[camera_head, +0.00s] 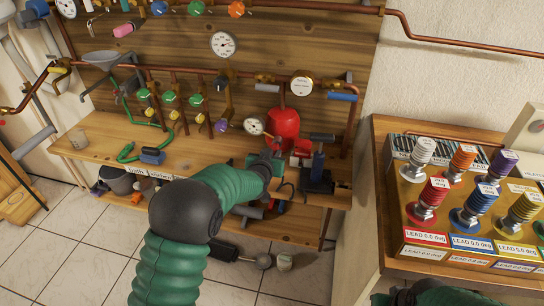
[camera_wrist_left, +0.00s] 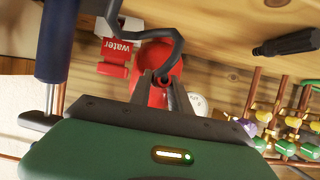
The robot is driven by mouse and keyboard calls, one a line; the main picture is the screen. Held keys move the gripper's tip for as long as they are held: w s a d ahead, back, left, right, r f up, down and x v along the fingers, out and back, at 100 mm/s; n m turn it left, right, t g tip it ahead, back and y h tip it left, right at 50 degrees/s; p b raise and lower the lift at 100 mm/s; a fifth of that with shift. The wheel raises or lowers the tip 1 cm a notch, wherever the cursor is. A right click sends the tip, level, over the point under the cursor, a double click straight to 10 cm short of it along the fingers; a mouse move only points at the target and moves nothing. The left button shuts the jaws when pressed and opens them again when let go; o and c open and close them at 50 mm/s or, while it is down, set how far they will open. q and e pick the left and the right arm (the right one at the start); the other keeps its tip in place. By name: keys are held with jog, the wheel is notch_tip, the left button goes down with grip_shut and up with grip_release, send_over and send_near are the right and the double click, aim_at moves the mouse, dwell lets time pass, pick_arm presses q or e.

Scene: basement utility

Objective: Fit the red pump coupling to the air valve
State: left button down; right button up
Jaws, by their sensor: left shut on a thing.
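My left gripper (camera_head: 277,150) is over the right part of the wooden bench, just in front of a red tank (camera_head: 284,124). In the left wrist view its fingertips (camera_wrist_left: 165,82) are shut on the end of a dark curved hose (camera_wrist_left: 172,45). Behind them the red tank (camera_wrist_left: 158,62) shows; a red coupling cannot be told apart from it. A red block (camera_wrist_left: 115,52) labelled "water" sits beside the tank. I cannot tell which fitting is the air valve.
Copper pipes, gauges (camera_head: 222,44) and green valves (camera_head: 169,96) fill the backboard. A green hose (camera_head: 128,150) lies on the bench's left. A stand of coloured, labelled springs (camera_head: 462,205) is at the right. Part of my right arm shows at the bottom right.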

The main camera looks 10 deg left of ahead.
pick_arm(q)
jog(key=c, duration=1.1)
grip_release()
jog(key=shift+w, duration=0.1)
jog(key=shift+r, duration=0.1)
jog(key=p+v, duration=0.2)
jog(key=v, duration=1.4)
jog(key=shift+s+r, duration=0.1)
jog(key=shift+s, duration=0.3)
